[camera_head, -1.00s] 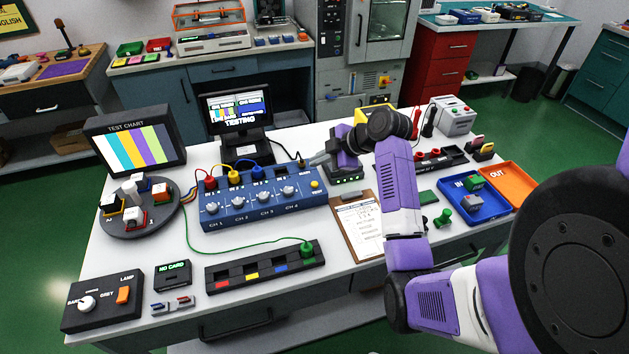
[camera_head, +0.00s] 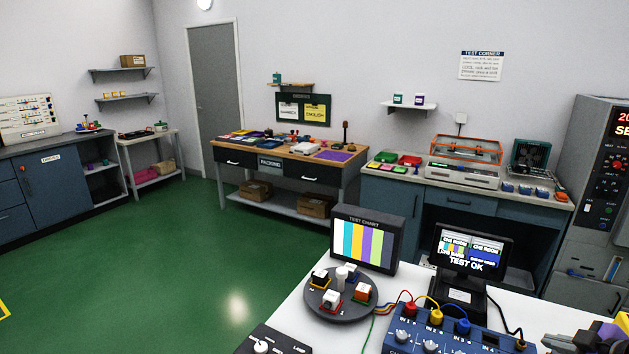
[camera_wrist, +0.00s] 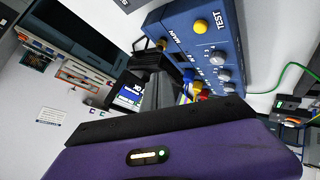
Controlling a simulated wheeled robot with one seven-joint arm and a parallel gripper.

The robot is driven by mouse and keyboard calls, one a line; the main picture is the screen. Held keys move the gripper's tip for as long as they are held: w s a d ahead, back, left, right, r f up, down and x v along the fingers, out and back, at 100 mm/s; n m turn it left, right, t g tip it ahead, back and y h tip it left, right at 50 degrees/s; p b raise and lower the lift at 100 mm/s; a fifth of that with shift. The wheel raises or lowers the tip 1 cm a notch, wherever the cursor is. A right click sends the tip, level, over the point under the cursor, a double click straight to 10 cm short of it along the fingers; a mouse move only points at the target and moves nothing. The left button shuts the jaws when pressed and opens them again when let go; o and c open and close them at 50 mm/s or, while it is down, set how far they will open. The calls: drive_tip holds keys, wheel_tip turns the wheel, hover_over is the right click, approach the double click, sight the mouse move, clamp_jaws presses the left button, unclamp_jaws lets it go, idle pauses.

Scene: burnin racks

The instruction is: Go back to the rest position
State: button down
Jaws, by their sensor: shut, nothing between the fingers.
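My gripper (camera_wrist: 160,92) is shut and empty in the wrist view, its dark fingers pointing toward the monitor (camera_wrist: 130,94) and the blue channel box (camera_wrist: 232,45). A part of my gripper and purple wrist shows at the bottom right corner of the head view, right of the blue channel box (camera_head: 400,338). The fingers look apart from the box's yellow TEST button (camera_wrist: 200,26). In the head view the monitor (camera_head: 470,250) reads TEST OK. The rest of my arm is out of view.
The test chart (camera_head: 366,240) and the round turntable (camera_head: 340,309) with several small cameras stand on the white table (camera_head: 290,318). A packing bench (camera_head: 290,177) and a test corner counter (camera_head: 440,192) line the back wall. Green floor (camera_head: 150,270) is clear at the left.

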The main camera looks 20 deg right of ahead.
drive_tip(key=d+r+m+h, duration=0.3)
drive_tip(key=m, duration=0.1)
drive_tip(key=s+a+m+t+h, duration=0.2)
drive_tip(key=s+a+m+t, duration=0.1)
drive_tip(key=a, duration=1.2)
drive_tip(key=s+a+m+t+h, duration=0.1)
drive_tip(key=s+a+m+t, duration=0.2)
drive_tip(key=a, duration=1.1)
drive_tip(key=s+a+n+g+y, duration=0.1)
drive_tip(key=s+a+n+y, duration=0.4)
drive_tip(key=s+a, duration=1.1)
drive_tip(key=a+y, duration=0.3)
drive_tip(key=shift+s+f+y, duration=0.15)
drive_tip(key=shift+s+y, duration=0.05)
drive_tip(key=shift+y, duration=0.2)
drive_tip(key=shift+a, duration=0.1)
idle(1.8)
